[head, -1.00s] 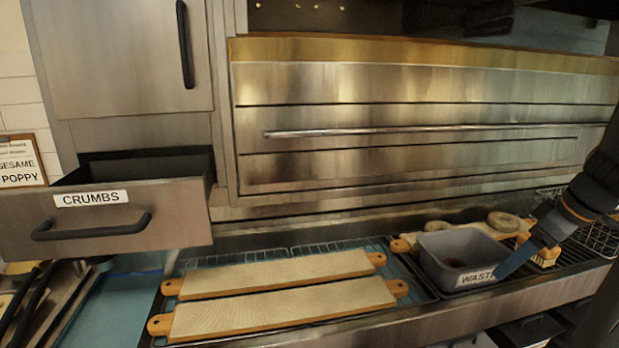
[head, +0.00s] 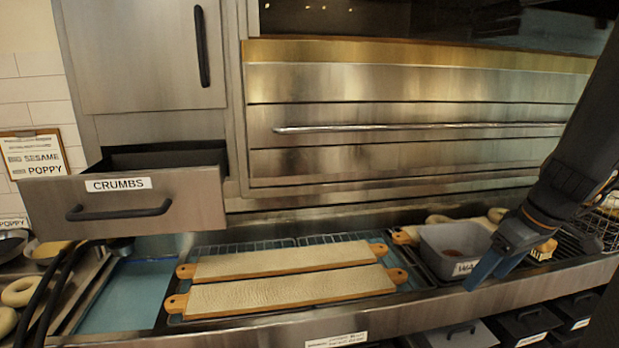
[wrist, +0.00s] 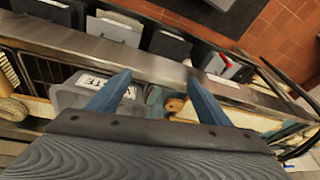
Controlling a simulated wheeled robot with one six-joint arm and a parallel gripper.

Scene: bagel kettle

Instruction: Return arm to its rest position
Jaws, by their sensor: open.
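My gripper (head: 492,268) is at the right of the head view, pointing down in front of the grey waste bin (head: 455,243). It hides part of the bin and its label. In the wrist view my gripper (wrist: 155,88) shows two blue fingers spread wide with nothing between them. The waste bin (wrist: 68,97) lies beyond the left finger there, its label partly covered. I cannot tell whether a finger touches the bin. Some brown matter lies in the bin.
The crumbs drawer (head: 140,205) stands pulled out at the left. Two long boards (head: 285,262) lie on a rack in the middle. Bagels (head: 18,292) sit at the far left. The steel counter edge (head: 300,322) runs along the front, with dark bins (head: 520,322) below.

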